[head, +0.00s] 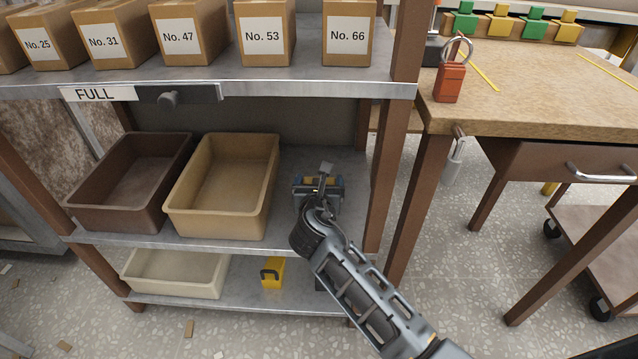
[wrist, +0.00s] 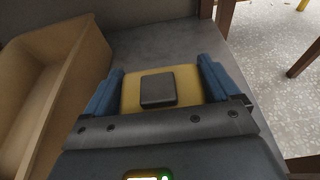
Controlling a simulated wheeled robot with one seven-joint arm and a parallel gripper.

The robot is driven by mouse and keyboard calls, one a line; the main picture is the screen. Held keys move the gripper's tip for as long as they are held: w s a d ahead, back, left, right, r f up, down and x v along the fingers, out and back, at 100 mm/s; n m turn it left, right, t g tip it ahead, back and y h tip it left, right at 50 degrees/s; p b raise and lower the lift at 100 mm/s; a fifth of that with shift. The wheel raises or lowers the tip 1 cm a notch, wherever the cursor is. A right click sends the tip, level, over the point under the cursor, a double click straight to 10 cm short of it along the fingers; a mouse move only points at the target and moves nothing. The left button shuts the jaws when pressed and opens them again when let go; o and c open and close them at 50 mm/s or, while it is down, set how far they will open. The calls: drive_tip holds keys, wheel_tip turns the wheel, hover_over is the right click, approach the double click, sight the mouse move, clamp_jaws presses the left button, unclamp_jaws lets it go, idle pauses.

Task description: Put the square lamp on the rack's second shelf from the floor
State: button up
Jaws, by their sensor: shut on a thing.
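My gripper (head: 319,184) is over the right part of the rack's middle shelf (head: 345,165), the second from the floor, right of a tan bin. In the wrist view my gripper (wrist: 160,88) has its blue finger pads on both sides of a yellow block-shaped thing (wrist: 190,88) with a dark square on top, which looks like the square lamp. It is shut on it. My gripper hides most of this thing in the head view. Whether its underside touches the shelf, I cannot tell.
A tan bin (head: 224,185) and a dark brown bin (head: 130,180) stand left on the same shelf. Below are a cream bin (head: 175,273) and a yellow thing with a dark handle (head: 272,272). A rack post (head: 391,150) is close right. Numbered boxes stand above.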

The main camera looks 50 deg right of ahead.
drive_tip(key=o, duration=1.1)
drive_tip(key=shift+f, duration=0.1)
drive_tip(key=shift+c, duration=0.2)
drive_tip(key=shift+s+a+r, duration=0.1)
drive_tip(key=shift+r, duration=0.15)
drive_tip(key=p+v, duration=0.3)
drive_tip(key=v, duration=0.8)
drive_tip(key=shift+s+a, duration=0.2)
drive_tip(key=shift+a, duration=0.05)
drive_tip(key=shift+r, duration=0.1)
